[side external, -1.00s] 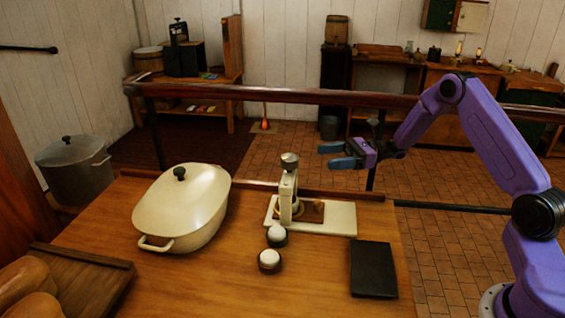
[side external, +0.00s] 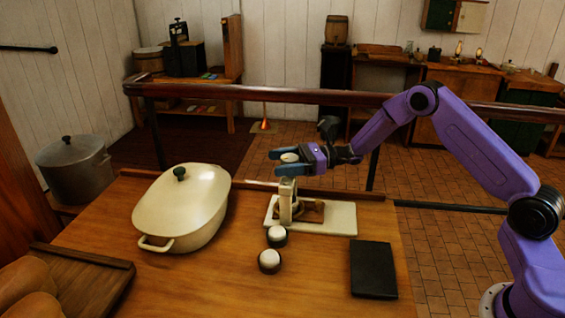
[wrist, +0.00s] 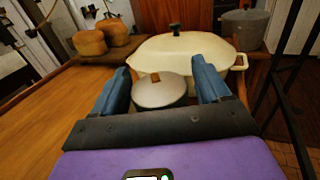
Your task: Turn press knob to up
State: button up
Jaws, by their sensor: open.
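The press (side external: 287,200) stands on the table with a pale upright post on a white base. Its round metal knob (side external: 289,157) sits on top of the post. My gripper (side external: 275,161) is open at knob height, one finger on each side of the knob. In the wrist view the grey domed knob (wrist: 158,93) lies between the two blue fingers, with gaps on both sides, and bears a small brown mark on its far side. The knob is not gripped. The fingers partly cover its sides in the side view.
A cream lidded pot (side external: 185,212) stands left of the press. Two small white-topped jars (side external: 270,260) stand in front of it, and a black flat book-like item (side external: 373,270) lies to the right. A wooden rail (side external: 240,93) runs behind the table.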

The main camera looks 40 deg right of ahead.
jog(key=c, duration=1)
jog(key=shift+o, duration=0.3)
jog(key=shift+s+n+g+y, duration=0.2)
jog(key=shift+n+g+y, duration=0.4)
jog(key=shift+n+g, duration=1.25)
jog(key=shift+m+g, duration=0.35)
jog(key=o, duration=0.9)
jog(key=shift+o, duration=0.2)
jog(key=s+d, duration=0.2)
jog(key=d, duration=1.5)
jog(key=shift+s, duration=0.2)
